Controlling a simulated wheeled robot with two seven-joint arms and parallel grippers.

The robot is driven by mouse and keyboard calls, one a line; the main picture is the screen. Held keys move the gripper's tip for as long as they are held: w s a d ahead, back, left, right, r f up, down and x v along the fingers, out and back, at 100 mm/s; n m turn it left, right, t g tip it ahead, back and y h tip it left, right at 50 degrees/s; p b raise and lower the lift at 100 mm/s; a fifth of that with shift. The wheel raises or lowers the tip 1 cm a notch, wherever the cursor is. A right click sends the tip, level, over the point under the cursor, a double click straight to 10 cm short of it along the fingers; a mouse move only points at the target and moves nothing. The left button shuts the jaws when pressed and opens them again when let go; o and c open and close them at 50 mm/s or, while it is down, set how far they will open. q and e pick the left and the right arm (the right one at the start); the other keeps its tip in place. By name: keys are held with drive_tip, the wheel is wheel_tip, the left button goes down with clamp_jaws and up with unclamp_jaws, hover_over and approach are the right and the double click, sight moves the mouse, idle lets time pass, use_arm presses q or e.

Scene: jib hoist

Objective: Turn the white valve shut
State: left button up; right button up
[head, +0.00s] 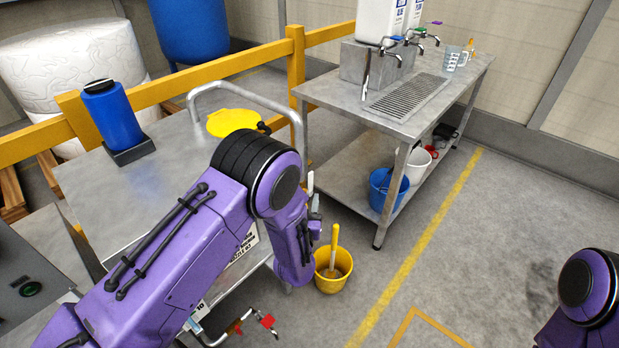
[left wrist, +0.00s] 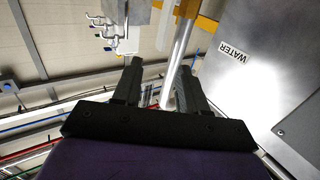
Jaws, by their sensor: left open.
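I cannot make out a white valve for certain in either view. At the bottom of the head view a pipe with red-handled valves (head: 267,321) shows below the steel cart (head: 85,185); my left arm hides part of the cart's front. My left gripper (head: 313,193) is beside the cart's right end, fingers pointing up. In the left wrist view its two dark fingers (left wrist: 160,78) are apart with nothing held between them. A "WATER" label (left wrist: 232,52) is on a grey panel to their right. My right arm shows at the lower right, but its gripper is out of view.
A steel bench (head: 335,98) with white containers (head: 385,18) and several taps stands at the back. A yellow bucket (head: 333,285) stands on the floor near my left gripper. A blue canister (head: 112,118) and a yellow rail (head: 215,68) are at left. The right floor is mostly clear.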

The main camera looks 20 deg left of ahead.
sight(310, 178)
use_arm(q)
drive_tip(key=p+x, duration=0.1)
drive_tip(key=x, duration=0.7)
drive_tip(key=shift+w+a+f, duration=0.1)
drive_tip(key=shift+w+f, duration=0.05)
drive_tip(key=shift+w, duration=0.2)
clamp_jaws()
